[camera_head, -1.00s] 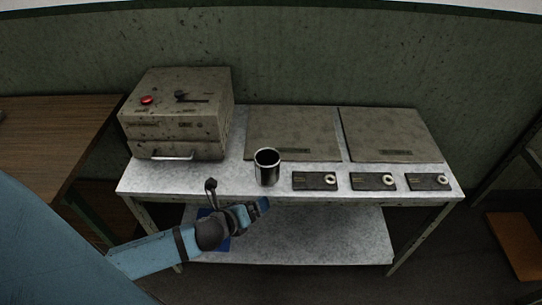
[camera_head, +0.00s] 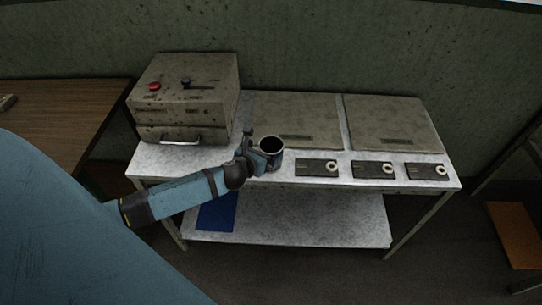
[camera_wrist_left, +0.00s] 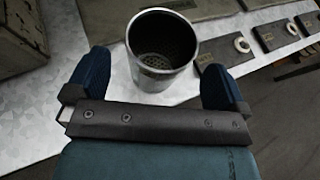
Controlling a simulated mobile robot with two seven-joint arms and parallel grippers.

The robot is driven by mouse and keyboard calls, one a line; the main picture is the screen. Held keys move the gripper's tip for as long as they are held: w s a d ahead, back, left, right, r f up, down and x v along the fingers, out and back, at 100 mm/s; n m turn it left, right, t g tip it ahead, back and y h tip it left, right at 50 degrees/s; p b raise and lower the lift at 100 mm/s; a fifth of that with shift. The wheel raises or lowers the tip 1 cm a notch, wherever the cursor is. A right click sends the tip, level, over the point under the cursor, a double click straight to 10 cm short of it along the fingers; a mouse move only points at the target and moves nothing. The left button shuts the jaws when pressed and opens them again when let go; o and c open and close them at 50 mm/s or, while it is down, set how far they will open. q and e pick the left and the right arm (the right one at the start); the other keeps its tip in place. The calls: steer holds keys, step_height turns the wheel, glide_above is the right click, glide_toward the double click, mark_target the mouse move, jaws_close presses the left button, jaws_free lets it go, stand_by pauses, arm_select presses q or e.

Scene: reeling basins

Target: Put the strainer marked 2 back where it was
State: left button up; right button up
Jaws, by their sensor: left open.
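A dark metal cup-shaped strainer (camera_head: 271,150) stands upright on the pale table top, in front of the left grey panel. In the left wrist view the strainer (camera_wrist_left: 162,62) shows a perforated bottom and a shiny rim. I cannot read a number on it. My left gripper (camera_head: 268,158) is at the strainer's near side. In the left wrist view my left gripper (camera_wrist_left: 160,85) is open, with its two blue fingers on either side of the strainer's near part, not visibly closed on it. My right gripper is not in view.
Three dark plates with pale rings, the left (camera_head: 317,168), middle (camera_head: 373,170) and right (camera_head: 426,171), lie along the table's front edge. A grey box (camera_head: 186,100) with a red button stands at the left. A blue sheet (camera_head: 216,212) lies on the lower shelf (camera_head: 300,222).

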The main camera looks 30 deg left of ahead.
mark_target(277, 141)
arm_select(q)
steer(key=x, duration=0.4)
steer(key=shift+w+d+r, duration=0.1)
steer(key=shift+w+r, duration=0.05)
steer(key=shift+w, duration=0.35)
steer(key=c, duration=1.2)
